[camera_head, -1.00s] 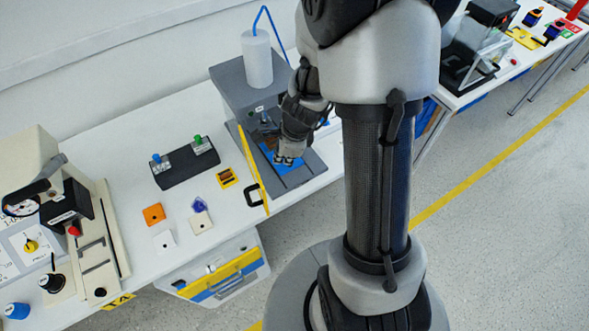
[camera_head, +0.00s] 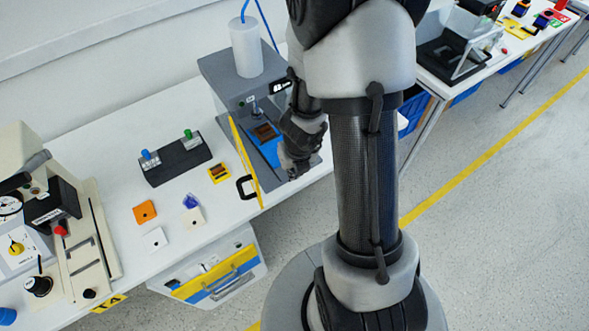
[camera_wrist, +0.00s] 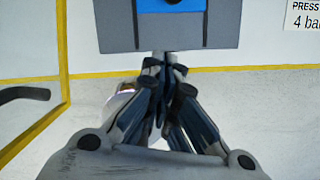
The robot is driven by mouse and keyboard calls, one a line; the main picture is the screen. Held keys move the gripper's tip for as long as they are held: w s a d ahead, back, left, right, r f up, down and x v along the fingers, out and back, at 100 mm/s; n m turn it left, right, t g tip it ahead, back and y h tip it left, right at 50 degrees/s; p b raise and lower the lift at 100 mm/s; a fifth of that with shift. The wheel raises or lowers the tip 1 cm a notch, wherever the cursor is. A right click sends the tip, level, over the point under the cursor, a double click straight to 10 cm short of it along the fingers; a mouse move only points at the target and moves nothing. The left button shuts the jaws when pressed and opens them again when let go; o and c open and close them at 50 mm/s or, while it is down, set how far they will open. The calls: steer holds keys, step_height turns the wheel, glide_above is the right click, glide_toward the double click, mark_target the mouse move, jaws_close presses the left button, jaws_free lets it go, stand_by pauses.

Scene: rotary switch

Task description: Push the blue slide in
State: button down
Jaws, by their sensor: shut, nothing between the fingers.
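The blue slide (camera_head: 264,146) lies in the grey base of the press machine (camera_head: 238,80), with a brown-and-dark part on it. In the wrist view the blue slide (camera_wrist: 172,5) shows at the top, between dark rails on the grey base (camera_wrist: 222,28). A dark hole is at the slide's near end. My gripper (camera_head: 295,172) is at the front right edge of the base, off the slide. In the wrist view its fingertips (camera_wrist: 163,62) are together and empty, just in front of the base's near edge. Whether they touch it is unclear.
A black block with two switches (camera_head: 175,158) and several small plates lie further left on the white table. Floor is free in front.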

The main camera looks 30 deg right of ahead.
steer(key=b+x, duration=0.2)
steer(key=x, duration=0.2)
steer(key=shift+s, duration=0.15)
steer(key=w+p, duration=0.1)
steer(key=w+r+p, duration=0.1)
steer(key=shift+w+d+p, duration=0.15)
steer(key=shift+d+p, duration=0.05)
steer(key=shift+p, duration=0.15)
steer(key=shift+w+d+f+p, duration=0.1)
steer(key=shift+w+p, duration=0.15)
steer(key=shift+w, duration=0.15)
steer(key=shift+w+d+f+p, duration=0.1)
steer(key=shift+w+p, duration=0.15)
steer(key=shift+w, duration=0.15)
steer(key=shift+w, duration=0.1)
